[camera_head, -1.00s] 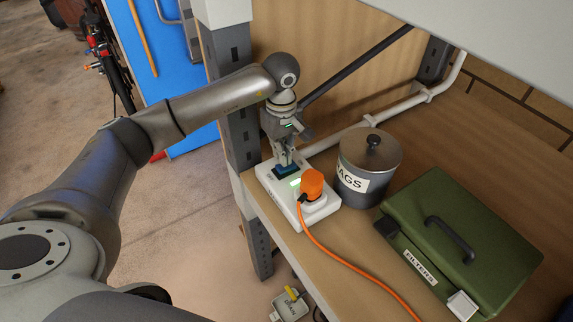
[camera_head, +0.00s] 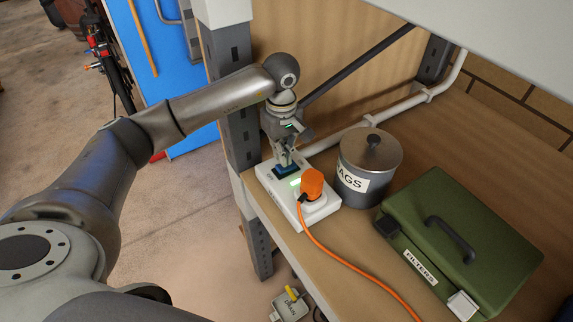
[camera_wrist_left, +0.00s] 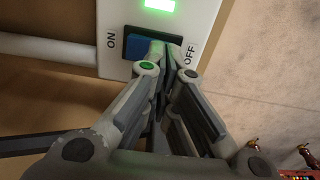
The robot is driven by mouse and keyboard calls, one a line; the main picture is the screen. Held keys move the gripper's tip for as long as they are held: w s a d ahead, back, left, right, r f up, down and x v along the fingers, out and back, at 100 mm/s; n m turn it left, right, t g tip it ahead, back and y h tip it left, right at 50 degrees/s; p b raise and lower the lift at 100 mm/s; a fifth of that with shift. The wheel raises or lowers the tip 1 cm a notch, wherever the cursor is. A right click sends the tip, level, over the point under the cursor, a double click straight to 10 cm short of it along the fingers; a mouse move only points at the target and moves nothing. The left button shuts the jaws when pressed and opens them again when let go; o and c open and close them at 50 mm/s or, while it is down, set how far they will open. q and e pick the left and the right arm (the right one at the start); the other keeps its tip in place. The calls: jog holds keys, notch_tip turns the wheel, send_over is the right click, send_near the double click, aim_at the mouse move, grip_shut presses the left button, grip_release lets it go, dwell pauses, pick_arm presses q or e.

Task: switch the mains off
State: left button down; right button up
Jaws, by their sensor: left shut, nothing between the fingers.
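The white mains box (camera_head: 326,208) lies on the wooden shelf, with a blue rocker switch (camera_head: 286,171) at its far end and a lit green indicator (camera_head: 295,183) beside it. In the left wrist view the blue rocker (camera_wrist_left: 137,47) shows between the printed words ON, at left, and OFF, at right; the green indicator (camera_wrist_left: 160,5) is lit. My left gripper (camera_head: 284,160) is shut and empty, pointing down at the rocker. In the left wrist view its fingertips (camera_wrist_left: 162,52) overlap the rocker's OFF side and hide part of it; contact is unclear. My right gripper is not in view.
An orange plug (camera_head: 312,184) sits in the box, its cable running along the shelf's front. A lidded rags tin (camera_head: 362,190) and a green filters case (camera_head: 470,230) stand to the right. A grey shelf post (camera_head: 238,130) rises close behind my left wrist.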

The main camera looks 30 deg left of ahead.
aim_at(282, 167)
pick_arm(q)
jog(key=shift+f+b, duration=1.3)
jog(key=shift+f, duration=0.2)
dwell(0.4)
jog(key=shift+r, duration=0.15)
jog(key=shift+r+p, duration=1.65)
jog(key=shift+r, duration=1.75)
